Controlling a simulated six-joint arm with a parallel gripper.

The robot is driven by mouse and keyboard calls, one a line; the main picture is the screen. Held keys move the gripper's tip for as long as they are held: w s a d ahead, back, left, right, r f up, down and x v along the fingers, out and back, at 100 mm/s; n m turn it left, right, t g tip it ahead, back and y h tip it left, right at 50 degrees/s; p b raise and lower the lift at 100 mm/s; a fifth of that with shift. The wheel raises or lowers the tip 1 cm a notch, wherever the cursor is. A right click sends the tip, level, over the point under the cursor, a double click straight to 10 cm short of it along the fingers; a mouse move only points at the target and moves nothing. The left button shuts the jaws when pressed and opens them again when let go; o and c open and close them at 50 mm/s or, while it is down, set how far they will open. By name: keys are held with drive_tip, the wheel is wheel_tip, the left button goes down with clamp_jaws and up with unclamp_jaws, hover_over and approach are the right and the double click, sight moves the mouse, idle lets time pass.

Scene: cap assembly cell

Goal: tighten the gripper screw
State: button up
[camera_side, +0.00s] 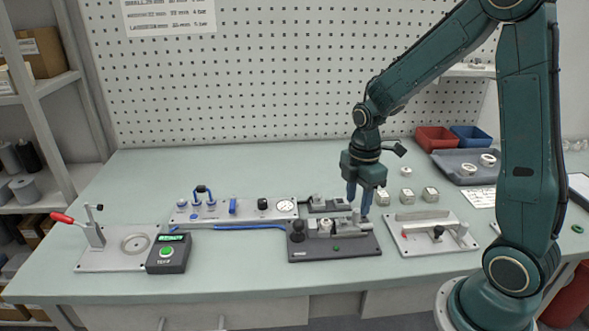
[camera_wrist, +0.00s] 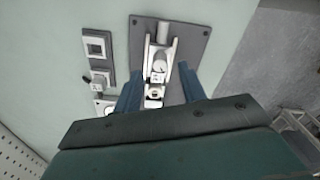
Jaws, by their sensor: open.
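My gripper (camera_side: 359,208) is open and points down over the right part of a dark fixture plate (camera_side: 350,247). In the wrist view my gripper (camera_wrist: 161,84) has one blue finger on each side of the plate's pale clamp (camera_wrist: 160,45), with a gap between the fingers. Small metal parts of the clamp lie between the fingertips, including a pale round part (camera_wrist: 157,68). I cannot tell which part is the gripper screw, nor whether a finger touches the clamp.
A light plate with a rail (camera_side: 432,232) lies to the right. Small pale blocks (camera_side: 406,195) and a grey tray (camera_side: 447,166) stand behind it. A panel with a gauge (camera_side: 286,205), a tester box (camera_side: 167,254) and a red-handled press (camera_side: 98,236) are left. The front bench strip is clear.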

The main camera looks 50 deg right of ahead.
sight(357, 210)
drive_tip(key=shift+f, duration=1.75)
clamp_jaws()
